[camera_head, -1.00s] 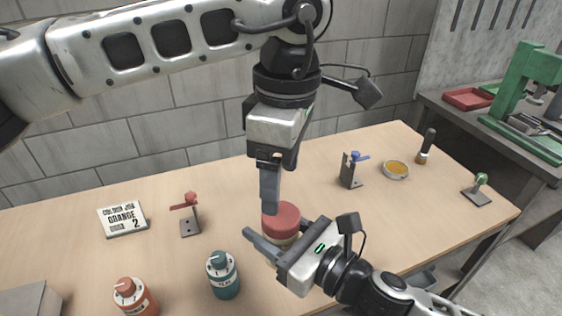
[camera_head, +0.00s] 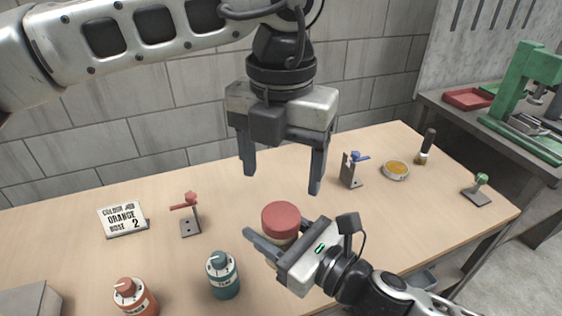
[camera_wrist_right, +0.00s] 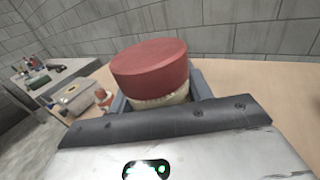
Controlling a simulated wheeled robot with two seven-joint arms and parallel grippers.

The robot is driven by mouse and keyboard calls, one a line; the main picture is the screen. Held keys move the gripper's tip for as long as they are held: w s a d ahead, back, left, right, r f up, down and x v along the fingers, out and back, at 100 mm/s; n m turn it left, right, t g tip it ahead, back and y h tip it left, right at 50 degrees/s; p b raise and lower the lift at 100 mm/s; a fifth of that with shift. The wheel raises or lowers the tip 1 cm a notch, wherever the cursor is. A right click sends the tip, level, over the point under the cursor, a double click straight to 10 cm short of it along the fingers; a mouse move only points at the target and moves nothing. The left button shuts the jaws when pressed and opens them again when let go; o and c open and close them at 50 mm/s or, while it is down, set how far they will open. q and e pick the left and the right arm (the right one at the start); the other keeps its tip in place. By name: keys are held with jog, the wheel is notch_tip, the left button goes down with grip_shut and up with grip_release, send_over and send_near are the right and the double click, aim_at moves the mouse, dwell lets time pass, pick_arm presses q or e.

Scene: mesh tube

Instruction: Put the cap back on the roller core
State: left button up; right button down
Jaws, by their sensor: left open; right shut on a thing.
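The red cap (camera_head: 281,217) sits on top of the cream roller core, which shows as a narrow band below it. In the right wrist view the cap (camera_wrist_right: 150,70) covers the top of the core (camera_wrist_right: 160,100); I cannot tell how firmly it is seated. My right gripper (camera_head: 266,246) is shut on the core, its fingers at the core's sides below the cap. The core's lower part is hidden by this gripper. My left gripper (camera_head: 281,182) is open and empty above the cap, its fingers pointing down and apart from it.
A blue-topped stand (camera_head: 351,170), yellow dish (camera_head: 396,170), brush (camera_head: 426,147) and green-topped stand (camera_head: 478,190) stand right.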

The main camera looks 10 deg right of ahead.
aim_at(281, 214)
pick_arm(q)
jog(key=shift+f, duration=0.15)
jog(key=shift+f, duration=3.85)
jog(key=c, duration=1)
jog(key=m, duration=1.1)
jog(key=shift+m, duration=0.3)
jog(key=o, duration=1.1)
jog(key=shift+c, duration=0.2)
jog(key=shift+r, duration=0.1)
